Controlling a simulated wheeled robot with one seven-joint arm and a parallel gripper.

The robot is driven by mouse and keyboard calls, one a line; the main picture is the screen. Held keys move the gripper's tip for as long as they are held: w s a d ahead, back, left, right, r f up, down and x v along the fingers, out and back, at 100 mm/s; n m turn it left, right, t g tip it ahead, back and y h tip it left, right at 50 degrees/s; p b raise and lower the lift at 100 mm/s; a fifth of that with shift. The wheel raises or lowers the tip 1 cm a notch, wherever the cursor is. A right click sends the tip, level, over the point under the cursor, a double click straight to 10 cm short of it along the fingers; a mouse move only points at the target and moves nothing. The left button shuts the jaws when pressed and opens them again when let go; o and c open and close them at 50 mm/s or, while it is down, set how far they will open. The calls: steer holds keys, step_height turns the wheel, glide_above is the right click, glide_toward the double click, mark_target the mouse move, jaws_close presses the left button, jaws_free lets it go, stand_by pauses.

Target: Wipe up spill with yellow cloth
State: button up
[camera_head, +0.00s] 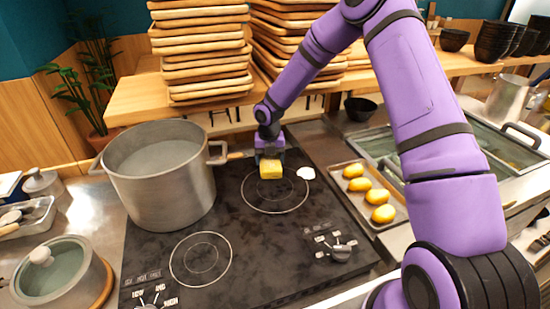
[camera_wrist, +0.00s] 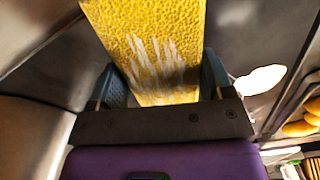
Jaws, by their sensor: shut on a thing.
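The yellow cloth (camera_head: 271,170) is held in my gripper (camera_head: 269,158) above the back right burner of the black cooktop. In the wrist view the cloth (camera_wrist: 155,45) stands between the two fingers of my gripper (camera_wrist: 165,80), with white smears on its face. A white spill (camera_head: 306,173) lies on the cooktop, right of the cloth and near the burner ring. The spill also shows in the wrist view (camera_wrist: 260,80), to the right of the gripper and apart from the cloth. I cannot tell whether the cloth touches the cooktop.
A large grey pot (camera_head: 160,175) stands on the cooktop's left side, close to my gripper. A tray (camera_head: 390,215) with several yellow rolls lies to the right. Stacked wooden trays (camera_head: 205,50) stand on the shelf behind. The cooktop's front middle is clear.

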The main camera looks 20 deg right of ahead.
steer(key=shift+a, duration=0.3)
steer(key=shift+s+f, duration=0.1)
steer(key=shift+d, duration=2.15)
